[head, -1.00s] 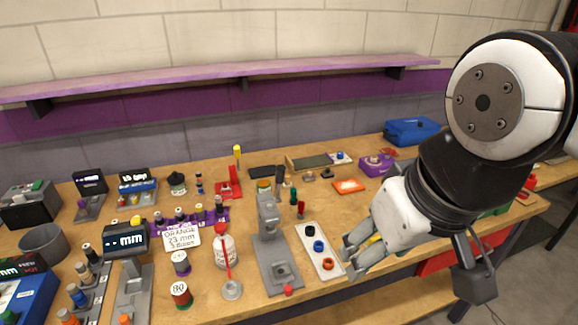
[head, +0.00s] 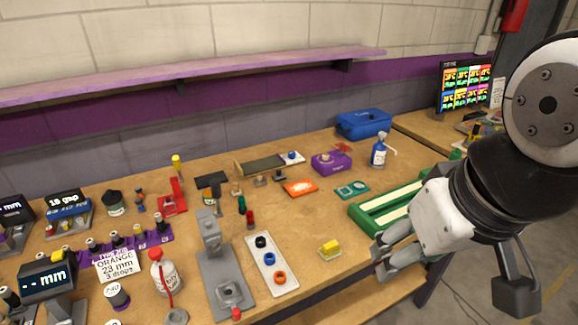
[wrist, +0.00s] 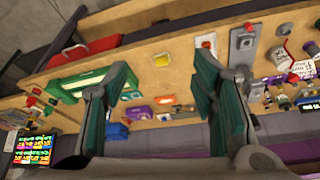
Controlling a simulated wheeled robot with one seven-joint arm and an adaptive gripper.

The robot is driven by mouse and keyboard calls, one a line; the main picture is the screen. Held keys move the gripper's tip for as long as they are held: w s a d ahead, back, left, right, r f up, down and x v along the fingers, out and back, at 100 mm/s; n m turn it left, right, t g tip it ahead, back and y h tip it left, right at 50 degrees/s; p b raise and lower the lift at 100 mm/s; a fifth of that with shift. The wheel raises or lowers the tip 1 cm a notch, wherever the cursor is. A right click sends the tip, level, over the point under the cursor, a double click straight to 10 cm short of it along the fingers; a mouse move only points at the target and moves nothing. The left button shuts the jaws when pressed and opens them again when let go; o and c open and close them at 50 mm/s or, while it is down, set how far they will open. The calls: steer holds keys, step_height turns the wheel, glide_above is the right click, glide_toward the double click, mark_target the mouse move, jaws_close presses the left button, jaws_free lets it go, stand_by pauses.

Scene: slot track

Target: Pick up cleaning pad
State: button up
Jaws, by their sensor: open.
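The yellow block on a small pale base (head: 330,248) looks like the cleaning pad, though I cannot be sure. It lies near the front edge of the bench, right of the white ring tray. In the wrist view a small yellow piece (wrist: 160,58) shows between the fingers, farther off on the bench. My gripper (head: 382,262) is right of the yellow block in the head view, apart from it and above the bench's front edge. In the wrist view my gripper (wrist: 160,92) has its two teal-padded fingers spread wide, with nothing held.
The white tray (head: 263,262) with several rings and a grey stand (head: 219,265) stand left. A green rack (head: 385,207) lies behind my gripper.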

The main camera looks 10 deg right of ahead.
steer(key=shift+o, duration=0.6)
steer(key=m+g+b, duration=0.4)
steer(key=m, duration=1)
glide_above(331, 245)
step_height(331, 245, down, 14)
step_height(331, 245, down, 14)
steer(key=shift+b, duration=0.9)
steer(key=c, duration=1.1)
